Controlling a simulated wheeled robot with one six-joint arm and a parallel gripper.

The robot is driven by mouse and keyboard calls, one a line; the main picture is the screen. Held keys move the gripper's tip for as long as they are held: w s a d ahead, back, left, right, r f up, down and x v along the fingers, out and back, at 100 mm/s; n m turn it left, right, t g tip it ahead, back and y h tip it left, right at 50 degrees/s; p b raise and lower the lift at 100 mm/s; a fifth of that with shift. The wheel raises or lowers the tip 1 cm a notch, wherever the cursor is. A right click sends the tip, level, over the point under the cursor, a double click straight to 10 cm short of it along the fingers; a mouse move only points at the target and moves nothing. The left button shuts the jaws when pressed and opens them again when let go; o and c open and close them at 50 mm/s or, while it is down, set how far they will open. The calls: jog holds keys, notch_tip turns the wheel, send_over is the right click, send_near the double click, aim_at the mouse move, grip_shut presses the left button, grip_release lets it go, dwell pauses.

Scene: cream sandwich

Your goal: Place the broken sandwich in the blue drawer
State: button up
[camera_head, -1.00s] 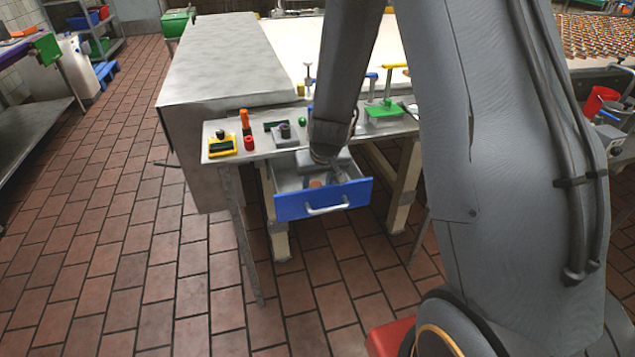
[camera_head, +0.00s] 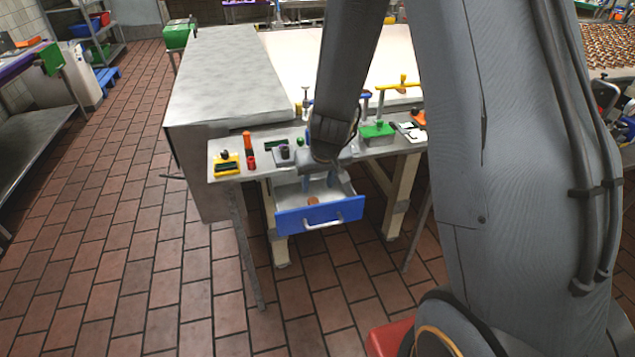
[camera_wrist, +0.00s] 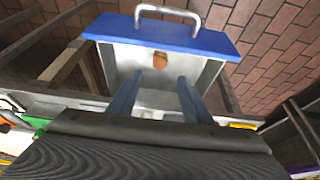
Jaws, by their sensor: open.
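The blue drawer (camera_head: 318,215) stands pulled out under the workbench, with its white handle facing outward. A small brown sandwich piece (camera_head: 312,202) lies on the drawer's floor near its front panel. In the wrist view the piece (camera_wrist: 160,60) shows just inside the blue front (camera_wrist: 120,30). My gripper (camera_head: 331,182) is above the rear part of the drawer. In the wrist view its two fingers (camera_wrist: 155,95) are apart with nothing between them, and the piece lies beyond their tips. Whether the piece is broken is too small to tell.
The metal worktop (camera_head: 232,165) above the drawer carries a yellow device (camera_head: 227,163), an orange-topped tool (camera_head: 247,143) and a green tool (camera_head: 377,131). A grey box-like counter (camera_head: 225,75) stands behind on the left. The tiled floor in front is clear.

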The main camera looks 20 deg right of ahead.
jog(key=s+r+g, duration=0.1)
jog(key=s+r, duration=0.5)
jog(key=s, duration=0.3)
jog(key=s+r+g, duration=0.1)
jog(key=s+r, duration=0.5)
jog(key=s, duration=0.3)
jog(key=shift+s+d+r+p, duration=0.2)
jog(key=shift+s+d+p, duration=0.15)
jog(key=shift+d, duration=0.1)
